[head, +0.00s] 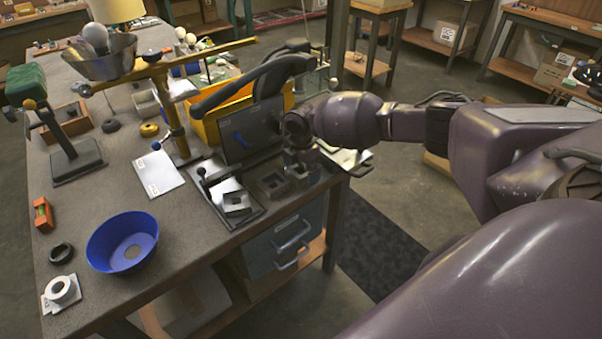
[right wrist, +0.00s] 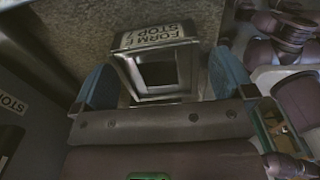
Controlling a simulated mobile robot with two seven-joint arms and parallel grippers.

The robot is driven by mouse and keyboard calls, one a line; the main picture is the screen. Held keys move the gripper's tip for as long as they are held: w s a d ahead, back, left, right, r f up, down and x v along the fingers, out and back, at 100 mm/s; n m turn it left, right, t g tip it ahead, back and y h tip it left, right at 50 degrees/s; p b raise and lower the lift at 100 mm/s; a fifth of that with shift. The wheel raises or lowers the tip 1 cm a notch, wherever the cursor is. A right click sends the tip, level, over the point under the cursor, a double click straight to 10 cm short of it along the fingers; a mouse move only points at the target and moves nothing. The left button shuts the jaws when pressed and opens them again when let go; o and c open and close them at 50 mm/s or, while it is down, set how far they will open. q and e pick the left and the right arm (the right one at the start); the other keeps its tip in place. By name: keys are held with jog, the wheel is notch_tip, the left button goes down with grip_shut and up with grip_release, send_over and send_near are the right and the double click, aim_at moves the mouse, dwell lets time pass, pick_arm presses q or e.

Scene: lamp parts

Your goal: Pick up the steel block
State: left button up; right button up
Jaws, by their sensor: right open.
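A grey metal block (right wrist: 160,68) with a square opening and a label reading "FORM" and "STOP" shows in the right wrist view, apparently the steel block. My right gripper (right wrist: 160,80) is open, with its blue fingers on either side of the block and visible gaps between. In the head view, my right gripper (head: 298,163) is low at the bench's right edge, its fingers hard to make out. My left gripper is not in view.
An upright dark panel with a black lever (head: 250,130) and a yellow bin (head: 208,125) stand close behind. A blue bowl (head: 123,242) is at the front left. The bench front between is clear.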

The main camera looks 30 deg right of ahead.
jog(key=shift+f, duration=0.35)
jog(key=shift+r, duration=0.1)
jog(key=c, duration=1.3)
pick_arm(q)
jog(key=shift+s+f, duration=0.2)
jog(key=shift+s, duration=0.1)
pick_arm(e)
jog(key=shift+r, duration=0.1)
